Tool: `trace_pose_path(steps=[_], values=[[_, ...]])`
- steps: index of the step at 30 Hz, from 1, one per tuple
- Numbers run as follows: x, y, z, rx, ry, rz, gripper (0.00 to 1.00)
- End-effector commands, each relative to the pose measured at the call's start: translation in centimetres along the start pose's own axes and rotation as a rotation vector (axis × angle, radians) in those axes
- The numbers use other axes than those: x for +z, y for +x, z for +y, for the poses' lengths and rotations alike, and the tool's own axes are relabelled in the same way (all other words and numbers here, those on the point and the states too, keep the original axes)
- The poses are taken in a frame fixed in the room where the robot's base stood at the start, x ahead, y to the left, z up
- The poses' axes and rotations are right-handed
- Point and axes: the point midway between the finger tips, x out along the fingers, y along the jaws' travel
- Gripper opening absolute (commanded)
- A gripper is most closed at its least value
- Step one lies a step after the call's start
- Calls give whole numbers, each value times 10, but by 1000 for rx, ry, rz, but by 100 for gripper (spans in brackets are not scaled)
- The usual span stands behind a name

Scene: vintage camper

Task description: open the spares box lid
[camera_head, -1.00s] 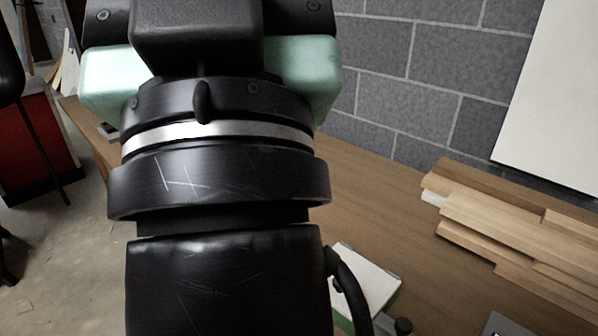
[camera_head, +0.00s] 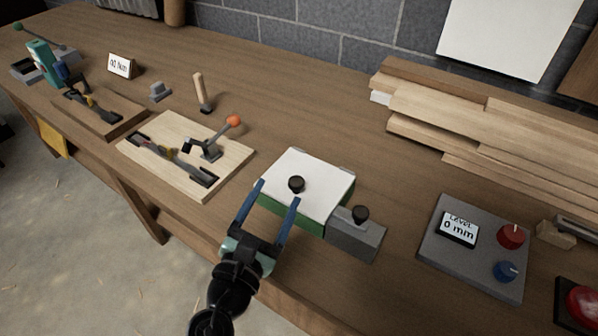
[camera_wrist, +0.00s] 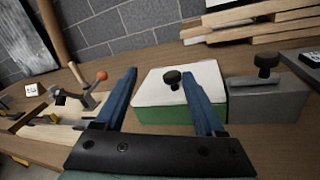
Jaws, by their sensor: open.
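The spares box (camera_head: 301,213) is a green box with a white lid (camera_head: 325,178) and a black round knob (camera_head: 296,184) on top. The lid lies flat and closed. My gripper (camera_head: 278,192) is open, its blue fingers at the box's front edge, pointing toward the knob. In the wrist view the knob (camera_wrist: 172,79) stands between the fingers (camera_wrist: 168,98), beyond their tips, with no contact visible. The right finger hides part of the box's front right side in the wrist view.
A grey block with a black knob (camera_head: 357,235) adjoins the box's right side. A grey level panel (camera_head: 474,264) with red and blue knobs is further right. Stacked planks (camera_head: 480,120) lie behind. A wooden clamp board (camera_head: 186,153) is at left. The bench behind the box is clear.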

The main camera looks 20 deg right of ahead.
Motion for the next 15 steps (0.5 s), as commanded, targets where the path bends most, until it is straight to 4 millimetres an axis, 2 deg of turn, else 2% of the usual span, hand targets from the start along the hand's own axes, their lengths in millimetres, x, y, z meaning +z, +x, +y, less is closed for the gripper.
trace_pose_path(steps=[1, 3, 7, 11, 15], values=[[-17, -6, -11, -13, -132, 1, 72], [-29, -13, -19, -22, -264, -4, 72], [-37, -15, -25, -27, -371, -10, 72], [-35, -1, -25, -29, -377, -13, 72], [-34, 26, -26, -30, -374, -15, 72]])
